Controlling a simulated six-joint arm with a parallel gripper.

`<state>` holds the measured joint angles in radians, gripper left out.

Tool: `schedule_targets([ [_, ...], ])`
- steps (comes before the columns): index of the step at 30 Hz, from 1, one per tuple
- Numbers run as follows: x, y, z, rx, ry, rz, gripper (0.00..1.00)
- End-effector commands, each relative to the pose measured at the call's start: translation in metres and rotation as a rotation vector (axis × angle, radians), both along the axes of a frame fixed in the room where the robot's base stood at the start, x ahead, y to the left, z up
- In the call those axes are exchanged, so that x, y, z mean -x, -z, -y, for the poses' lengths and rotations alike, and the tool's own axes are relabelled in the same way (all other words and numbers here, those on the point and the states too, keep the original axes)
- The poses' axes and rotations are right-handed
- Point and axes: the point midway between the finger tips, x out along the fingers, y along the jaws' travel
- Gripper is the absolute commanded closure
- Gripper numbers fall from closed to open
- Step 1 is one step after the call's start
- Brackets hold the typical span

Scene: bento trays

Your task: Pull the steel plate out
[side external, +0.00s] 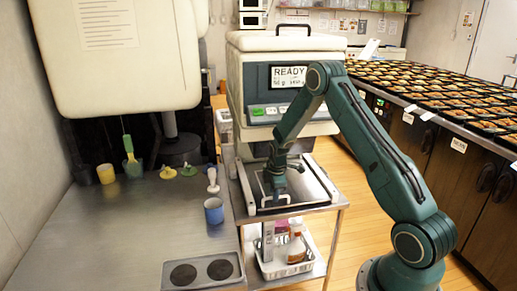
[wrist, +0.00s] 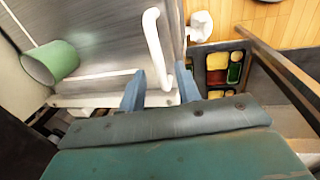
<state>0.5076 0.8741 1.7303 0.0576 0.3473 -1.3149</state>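The steel plate (side external: 318,187) lies flat on the small cart below the front of the machine, with a pale frame around it. A white bar handle (wrist: 153,40) rises in the wrist view beside a bare metal surface; I cannot tell whether it belongs to the plate. My gripper (side external: 275,192) points down at the left part of the plate in the side view. In the wrist view my gripper (wrist: 160,72) has its two blue fingers apart, with the lower end of the white handle between them. Contact with the handle cannot be made out.
The machine (side external: 285,90) shows READY. A blue cup (side external: 214,211) stands on the steel counter (side external: 120,235) at left; a green cup (wrist: 50,62) shows in the wrist view. A bento tray (wrist: 220,68) lies lower down. A metal basket (side external: 285,262) with bottles sits beneath the plate.

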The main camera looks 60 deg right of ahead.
Motion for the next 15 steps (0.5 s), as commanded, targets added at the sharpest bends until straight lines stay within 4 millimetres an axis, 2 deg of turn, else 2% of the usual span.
schedule_targets([
  [6, -0.0011, 0.0097, 0.0012, 0.000, 0.000, 0.000, 0.67],
  [15, -0.0011, 0.0104, 0.0012, 0.000, 0.000, 0.000, 0.69],
])
